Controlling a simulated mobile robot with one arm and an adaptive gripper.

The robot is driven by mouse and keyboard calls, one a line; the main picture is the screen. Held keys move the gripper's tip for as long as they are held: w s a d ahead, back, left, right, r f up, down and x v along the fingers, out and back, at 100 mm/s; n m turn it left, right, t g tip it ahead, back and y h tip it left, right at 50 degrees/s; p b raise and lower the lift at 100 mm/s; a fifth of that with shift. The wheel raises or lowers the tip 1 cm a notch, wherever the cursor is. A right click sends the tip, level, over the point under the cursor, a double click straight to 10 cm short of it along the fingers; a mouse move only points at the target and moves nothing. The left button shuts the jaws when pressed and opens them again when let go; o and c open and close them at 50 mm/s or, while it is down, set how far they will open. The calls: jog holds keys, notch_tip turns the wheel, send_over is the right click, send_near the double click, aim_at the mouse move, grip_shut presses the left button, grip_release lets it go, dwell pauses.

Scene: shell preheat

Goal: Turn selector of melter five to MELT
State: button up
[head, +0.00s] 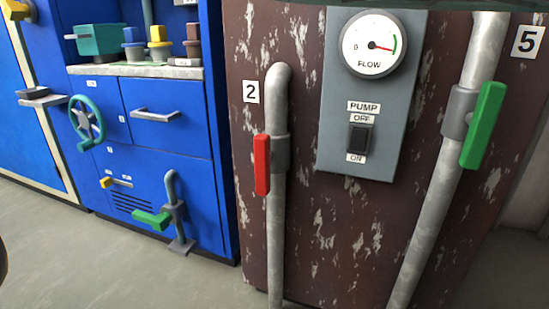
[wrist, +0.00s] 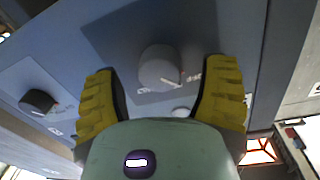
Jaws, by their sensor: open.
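In the wrist view, a round grey selector knob (wrist: 158,68) with a pale pointer mark sits on a blue-grey panel (wrist: 235,30). White lettering beside it is too blurred to read, so I cannot tell its setting or which melter it belongs to. My gripper (wrist: 163,90) has two yellow ribbed fingers, spread apart with the knob between and beyond them. I see no contact between the fingers and the knob. The head view shows neither this knob nor my gripper.
A second, dark knob (wrist: 38,100) is left on the same panel. A blue cabinet (head: 165,95) stands left.

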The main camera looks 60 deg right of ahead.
jog(key=shift+o, duration=0.2)
jog(key=shift+r, duration=0.1)
jog(key=c, duration=1.3)
jog(key=shift+w+r+m+p, duration=0.1)
jog(key=shift+m+p, duration=0.2)
jog(key=shift+p, duration=0.25)
jog(key=m+p, duration=0.3)
jog(key=shift+d+r, duration=0.1)
jog(key=shift+r, duration=0.2)
jog(key=m+p, duration=1)
jog(key=p, duration=0.1)
jog(key=shift+w+h+p, duration=0.1)
jog(key=shift+h+p, duration=0.3)
jog(key=shift+f+m+g+p, duration=0.15)
jog(key=shift+m+g+p, duration=0.05)
jog(key=shift+m+p, duration=0.55)
jog(key=shift+f+m+g+p, duration=0.2)
jog(key=shift+m+p, duration=0.3)
jog(key=shift+m, duration=0.45)
grip_shut()
jog(key=shift+f, duration=0.1)
